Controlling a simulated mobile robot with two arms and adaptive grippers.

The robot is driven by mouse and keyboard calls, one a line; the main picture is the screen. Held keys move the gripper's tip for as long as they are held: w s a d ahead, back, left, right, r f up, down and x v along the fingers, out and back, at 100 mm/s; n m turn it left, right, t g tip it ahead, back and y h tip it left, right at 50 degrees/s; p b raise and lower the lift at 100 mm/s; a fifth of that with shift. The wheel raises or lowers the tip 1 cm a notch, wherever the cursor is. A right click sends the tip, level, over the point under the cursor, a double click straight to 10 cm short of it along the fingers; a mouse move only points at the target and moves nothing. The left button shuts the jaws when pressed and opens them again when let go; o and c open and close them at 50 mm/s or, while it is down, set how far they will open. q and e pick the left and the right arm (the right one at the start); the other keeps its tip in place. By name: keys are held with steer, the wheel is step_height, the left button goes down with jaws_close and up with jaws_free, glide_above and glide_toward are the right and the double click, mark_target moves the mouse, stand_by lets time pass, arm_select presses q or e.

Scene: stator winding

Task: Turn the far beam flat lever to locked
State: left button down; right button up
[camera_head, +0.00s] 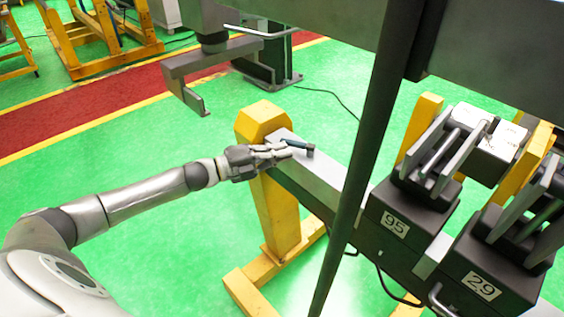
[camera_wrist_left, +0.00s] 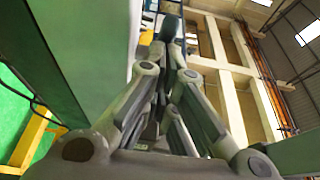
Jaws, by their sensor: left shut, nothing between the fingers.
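The far beam (camera_head: 322,177) is a long grey bar whose far end rests on a yellow stand. A small dark lever (camera_head: 300,146) with a short upright knob sits on top of the beam near that end. My left gripper (camera_head: 287,152) is shut and empty, with its fingertips right beside the lever at the beam's edge. I cannot tell whether they touch it. My right gripper is out of view.
A dark upright post (camera_head: 368,150) crosses in front of the beam. Black clamp blocks marked 95 (camera_head: 394,224) and 29 (camera_head: 481,287) stand at the right. A grey hooked bracket (camera_head: 190,97) hangs behind the gripper. The green floor left of the stand is clear.

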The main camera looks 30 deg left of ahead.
arm_select(q)
steer(key=shift+w+a+f+m+g+h+b, duration=0.1)
steer(key=shift+w+a+m+g+h+b, duration=0.3)
steer(key=shift+b, duration=0.6)
steer(key=shift+w+a+r+m+g+h+b, duration=0.1)
steer(key=shift+w+a+m+g+h+b, duration=0.15)
steer(key=shift+w+m+g+h+b, duration=0.45)
steer(key=shift+w+a+f+m+g+h+b, duration=0.1)
steer(key=shift+w+a+g+h+b, duration=0.15)
steer(key=shift+w+b, duration=0.75)
steer(key=shift+s+b, duration=0.35)
steer(key=shift+b, duration=0.05)
steer(key=shift+a, duration=0.1)
